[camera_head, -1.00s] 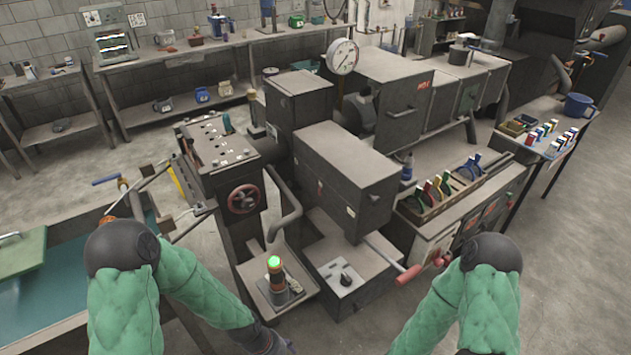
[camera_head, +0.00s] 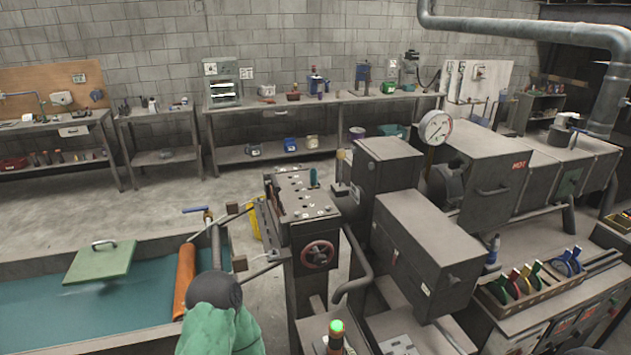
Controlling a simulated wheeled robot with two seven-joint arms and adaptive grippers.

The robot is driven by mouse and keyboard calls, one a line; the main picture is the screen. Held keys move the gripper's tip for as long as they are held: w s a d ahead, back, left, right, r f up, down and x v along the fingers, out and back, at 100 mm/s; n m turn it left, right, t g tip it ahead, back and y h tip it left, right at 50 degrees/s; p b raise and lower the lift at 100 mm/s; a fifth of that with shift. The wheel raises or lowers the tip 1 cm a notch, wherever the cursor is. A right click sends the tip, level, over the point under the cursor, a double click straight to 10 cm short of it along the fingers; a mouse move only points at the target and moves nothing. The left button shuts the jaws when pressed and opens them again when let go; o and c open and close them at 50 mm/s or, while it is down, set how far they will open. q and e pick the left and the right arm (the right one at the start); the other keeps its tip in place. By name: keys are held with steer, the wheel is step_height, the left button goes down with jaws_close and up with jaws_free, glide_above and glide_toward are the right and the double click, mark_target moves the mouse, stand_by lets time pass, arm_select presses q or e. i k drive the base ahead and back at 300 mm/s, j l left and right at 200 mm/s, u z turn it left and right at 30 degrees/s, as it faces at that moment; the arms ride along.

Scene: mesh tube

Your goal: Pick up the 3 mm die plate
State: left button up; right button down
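I cannot make out which item is the 3 mm die plate; no size marking is legible. A wooden rack (camera_head: 524,299) on the right holds several upright pieces in red, green and yellow, with blue ones (camera_head: 568,262) just behind. I cannot tell if these are die plates. Of my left arm, only the dark joint and green padded sleeve show at the bottom, left of the machine. My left gripper is out of view.
The grey machine (camera_head: 428,250) with a pressure gauge (camera_head: 435,127) and red handwheel (camera_head: 318,254) fills the centre and right. A water trough (camera_head: 60,310) with a green lid (camera_head: 101,262) and orange roller (camera_head: 184,281) lies left. Benches line the wall; open floor lies between.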

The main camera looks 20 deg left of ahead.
mark_target(276, 187)
steer(key=u, duration=1.15)
steer(key=i+l+u, duration=0.15)
steer(key=i+u, duration=0.25)
steer(key=i+l+u, duration=0.25)
steer(key=u, duration=0.2)
steer(key=i, duration=0.05)
